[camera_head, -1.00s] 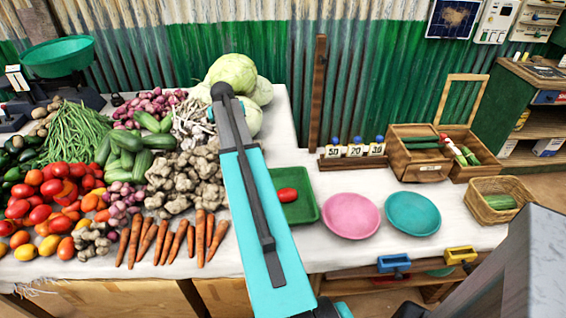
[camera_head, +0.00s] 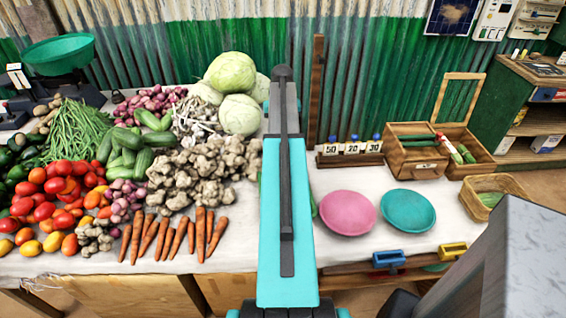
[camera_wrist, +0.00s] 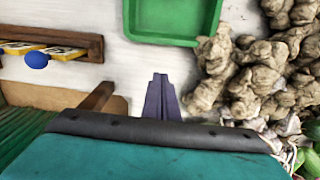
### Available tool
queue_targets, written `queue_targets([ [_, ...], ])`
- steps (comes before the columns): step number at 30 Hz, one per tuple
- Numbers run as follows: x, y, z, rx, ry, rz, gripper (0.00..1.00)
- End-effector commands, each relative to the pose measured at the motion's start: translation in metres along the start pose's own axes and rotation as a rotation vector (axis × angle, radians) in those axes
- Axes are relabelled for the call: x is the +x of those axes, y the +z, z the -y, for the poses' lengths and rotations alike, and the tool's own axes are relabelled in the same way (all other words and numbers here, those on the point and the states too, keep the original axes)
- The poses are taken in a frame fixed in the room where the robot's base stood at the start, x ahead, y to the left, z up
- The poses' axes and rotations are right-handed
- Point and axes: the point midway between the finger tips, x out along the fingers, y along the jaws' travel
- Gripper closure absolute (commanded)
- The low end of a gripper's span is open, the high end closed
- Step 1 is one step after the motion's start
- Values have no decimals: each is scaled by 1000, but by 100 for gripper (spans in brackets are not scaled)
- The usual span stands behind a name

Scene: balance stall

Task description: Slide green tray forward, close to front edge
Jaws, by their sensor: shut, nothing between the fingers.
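The green tray (camera_wrist: 172,18) lies on the white cloth at the top of the wrist view. The part that shows there is empty. In the head view my arm hides nearly all of it, with only a thin green sliver beside the arm; the red item on it is hidden. My gripper (camera_wrist: 160,77) is shut and empty, its dark fingers together. In the wrist view the fingertips show just short of the tray's near rim, on its wall side, with a strip of cloth between in the picture. Their height cannot be told.
A ginger pile (camera_head: 200,165) lies close to the tray's left. A pink plate (camera_head: 347,212) and a teal plate (camera_head: 408,209) lie to its right. Carrots (camera_head: 190,235) lie at the front left.

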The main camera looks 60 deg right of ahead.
Motion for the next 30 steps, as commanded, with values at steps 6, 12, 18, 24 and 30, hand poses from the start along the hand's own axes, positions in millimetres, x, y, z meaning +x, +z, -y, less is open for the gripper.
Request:
queue_targets([
  [6,2,0,-1,1,0,-1,100],
  [12,12,0,-1,2,0,-1,100],
  [18,32,0,-1,2,0,0,100],
  [24,54,0,-2,2,0,0,100],
  [30,77,0,-2,3,0,0,100],
])
